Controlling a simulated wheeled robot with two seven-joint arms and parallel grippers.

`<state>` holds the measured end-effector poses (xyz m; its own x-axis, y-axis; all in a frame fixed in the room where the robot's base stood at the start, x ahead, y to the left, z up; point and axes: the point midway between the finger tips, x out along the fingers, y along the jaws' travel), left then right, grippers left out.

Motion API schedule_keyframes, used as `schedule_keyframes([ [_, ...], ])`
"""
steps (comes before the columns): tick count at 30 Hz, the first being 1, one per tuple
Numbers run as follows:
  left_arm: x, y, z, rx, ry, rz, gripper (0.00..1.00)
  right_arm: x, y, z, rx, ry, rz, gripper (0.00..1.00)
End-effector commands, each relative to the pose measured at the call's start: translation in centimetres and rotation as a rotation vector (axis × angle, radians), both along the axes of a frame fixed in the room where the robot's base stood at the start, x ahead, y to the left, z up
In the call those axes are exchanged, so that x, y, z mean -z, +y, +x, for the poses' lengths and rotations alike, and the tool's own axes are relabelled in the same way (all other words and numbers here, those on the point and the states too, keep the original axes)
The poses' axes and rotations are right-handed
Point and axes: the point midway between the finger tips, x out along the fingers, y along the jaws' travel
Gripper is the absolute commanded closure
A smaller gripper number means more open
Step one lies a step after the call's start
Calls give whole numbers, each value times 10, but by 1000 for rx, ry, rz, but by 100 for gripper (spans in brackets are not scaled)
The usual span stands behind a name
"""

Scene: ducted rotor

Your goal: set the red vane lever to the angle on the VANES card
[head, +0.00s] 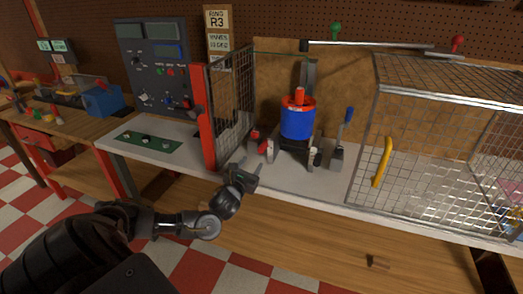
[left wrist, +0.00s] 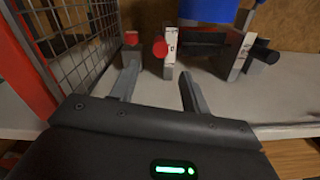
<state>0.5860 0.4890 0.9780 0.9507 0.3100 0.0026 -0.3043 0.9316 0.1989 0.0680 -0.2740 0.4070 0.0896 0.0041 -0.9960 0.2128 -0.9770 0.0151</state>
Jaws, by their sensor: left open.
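The blue ducted rotor (head: 297,122) with a red top stands on the bench. At its lower left is a small red-ended part (head: 263,147), which looks like the red vane lever, beside a white plate.
A mesh panel with a red post (head: 204,115) stands close left of my gripper. A second red knob (left wrist: 131,38) is beside it. A mesh cage (head: 440,145) fills the right side.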

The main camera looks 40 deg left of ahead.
Motion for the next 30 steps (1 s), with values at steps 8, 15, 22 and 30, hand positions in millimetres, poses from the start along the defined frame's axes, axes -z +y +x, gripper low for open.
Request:
schedule_keyframes([
  [8, -2, 10, 31, -3, -1, -2, 53, -7, 0, 0, 0, 0, 0, 64],
  [15, -1, 24, 74, -3, -1, -4, 53, -13, 0, 1, 0, -1, -1, 64],
  [22, 0, 32, 97, -1, 0, -4, 53, -16, 0, 2, 0, -2, -1, 64],
  [30, 1, 33, 102, 0, 1, -7, 53, -16, 0, 2, 0, -2, -1, 64],
])
